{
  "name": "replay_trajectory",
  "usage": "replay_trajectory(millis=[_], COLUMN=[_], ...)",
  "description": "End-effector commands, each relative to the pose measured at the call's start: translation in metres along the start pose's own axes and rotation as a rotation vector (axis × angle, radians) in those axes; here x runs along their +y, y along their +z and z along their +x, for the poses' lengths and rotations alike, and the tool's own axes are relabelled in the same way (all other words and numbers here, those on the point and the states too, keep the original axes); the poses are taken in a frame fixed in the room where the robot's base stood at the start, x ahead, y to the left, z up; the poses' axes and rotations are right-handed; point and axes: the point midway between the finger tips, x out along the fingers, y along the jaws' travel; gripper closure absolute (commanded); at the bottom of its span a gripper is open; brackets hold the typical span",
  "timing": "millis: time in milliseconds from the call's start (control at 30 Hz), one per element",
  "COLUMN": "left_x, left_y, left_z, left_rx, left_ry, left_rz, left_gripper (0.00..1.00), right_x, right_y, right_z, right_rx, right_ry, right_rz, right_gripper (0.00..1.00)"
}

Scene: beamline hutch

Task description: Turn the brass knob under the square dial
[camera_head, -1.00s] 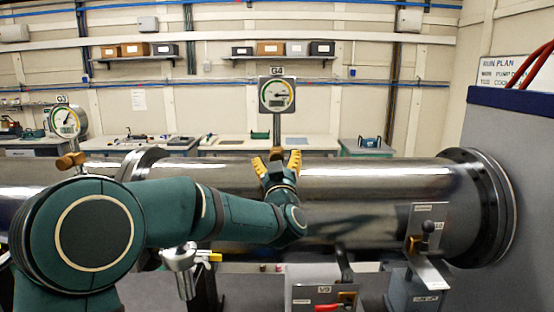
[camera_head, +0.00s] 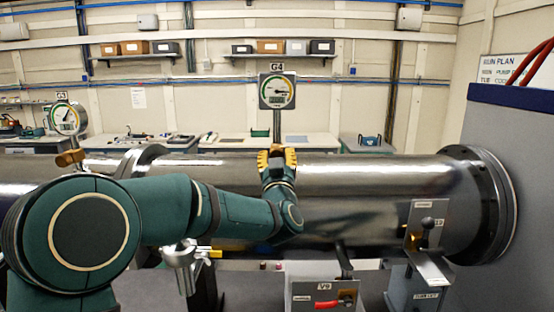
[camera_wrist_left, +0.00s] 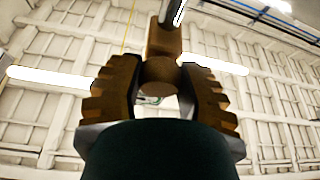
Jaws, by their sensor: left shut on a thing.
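The square dial (camera_head: 277,91), labelled G4, stands on a thin post above the big steel pipe. The brass knob (camera_wrist_left: 160,76) sits under it, at the foot of the post. In the wrist view the knob's round end lies between the two ridged fingers of my left gripper (camera_wrist_left: 160,88). In the head view my left gripper (camera_head: 277,158) is at the base of the post, its yellow-brown fingers closed in on the knob, which they mostly hide. My right gripper is not in view.
A round gauge (camera_head: 66,118), labelled G3, with its own brass knob (camera_head: 70,158) stands at the left. A valve panel with a red handle (camera_head: 327,303) is low in front of the pipe (camera_head: 370,185). A lever plate (camera_head: 427,238) stands at the right.

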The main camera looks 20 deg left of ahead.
Motion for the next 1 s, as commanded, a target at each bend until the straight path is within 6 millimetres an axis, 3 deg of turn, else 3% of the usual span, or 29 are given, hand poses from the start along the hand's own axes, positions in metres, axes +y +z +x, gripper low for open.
replay_trajectory(millis=[500,1000], left_x=[-0.002,-0.002], left_y=[-0.002,-0.005], left_z=[0.001,0.002], left_rx=[0.007,0.006], left_ry=[0.17,0.35], left_rz=[0.417,0.857], left_gripper=[0.99,0.99], right_x=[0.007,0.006], right_y=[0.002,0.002], right_z=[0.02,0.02], right_rx=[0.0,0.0], right_ry=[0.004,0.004], right_rz=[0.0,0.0], right_gripper=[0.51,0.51])
